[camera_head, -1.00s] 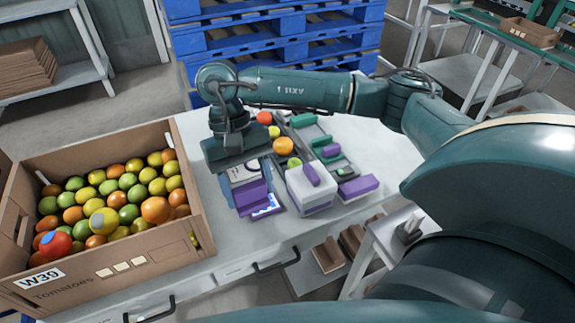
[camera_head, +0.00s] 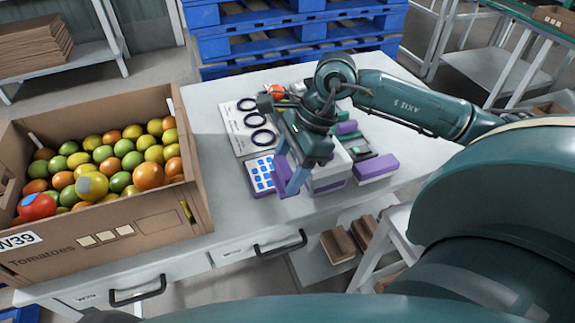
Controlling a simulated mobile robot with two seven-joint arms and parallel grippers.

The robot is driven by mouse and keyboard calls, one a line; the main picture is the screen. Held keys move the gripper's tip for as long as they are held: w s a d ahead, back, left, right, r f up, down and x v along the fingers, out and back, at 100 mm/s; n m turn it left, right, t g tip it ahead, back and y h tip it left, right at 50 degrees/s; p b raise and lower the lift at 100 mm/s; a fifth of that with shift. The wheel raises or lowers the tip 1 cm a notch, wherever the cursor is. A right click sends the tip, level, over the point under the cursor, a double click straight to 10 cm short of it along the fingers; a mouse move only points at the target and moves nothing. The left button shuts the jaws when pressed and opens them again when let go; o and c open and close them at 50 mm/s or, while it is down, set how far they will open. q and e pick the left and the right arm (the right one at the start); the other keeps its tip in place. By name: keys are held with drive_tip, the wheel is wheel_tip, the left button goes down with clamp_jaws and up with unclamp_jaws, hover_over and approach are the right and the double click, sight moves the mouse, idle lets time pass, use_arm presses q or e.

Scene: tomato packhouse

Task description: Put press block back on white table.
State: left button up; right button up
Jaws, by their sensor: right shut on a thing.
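The press block (camera_head: 281,177), a purple piece, is in my right gripper (camera_head: 289,174), whose jaws point down and are shut on it. The hand hides much of the block. The block is just over the right edge of a purple-edged tray with a blue-dotted face (camera_head: 261,175); I cannot tell whether they touch. The white table (camera_head: 225,205) lies beneath, with bare top to the left of the tray. My left gripper is out of view.
A white sheet with several black rings (camera_head: 236,141) lies behind the tray. A white box (camera_head: 331,179) and a purple-topped block (camera_head: 376,167) stand close on the right. A cardboard crate of tomatoes (camera_head: 204,180) stands left. A red tomato (camera_head: 277,92) shows behind the hand.

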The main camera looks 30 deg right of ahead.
wheel_tip(320, 180, down, 6)
drive_tip(key=b, duration=0.4)
drive_tip(key=shift+r, duration=0.15)
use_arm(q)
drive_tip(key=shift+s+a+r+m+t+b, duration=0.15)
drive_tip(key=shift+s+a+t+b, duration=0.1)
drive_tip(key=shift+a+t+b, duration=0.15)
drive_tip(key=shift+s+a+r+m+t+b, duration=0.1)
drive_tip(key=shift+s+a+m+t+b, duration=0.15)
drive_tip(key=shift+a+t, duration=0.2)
use_arm(e)
drive_tip(key=shift+f, duration=0.65)
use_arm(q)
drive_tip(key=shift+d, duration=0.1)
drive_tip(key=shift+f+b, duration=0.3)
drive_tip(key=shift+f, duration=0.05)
use_arm(e)
drive_tip(key=shift+f, duration=0.2)
drive_tip(key=o, duration=0.9)
drive_tip(key=shift+c, duration=0.3)
drive_tip(key=shift+c, duration=1.2)
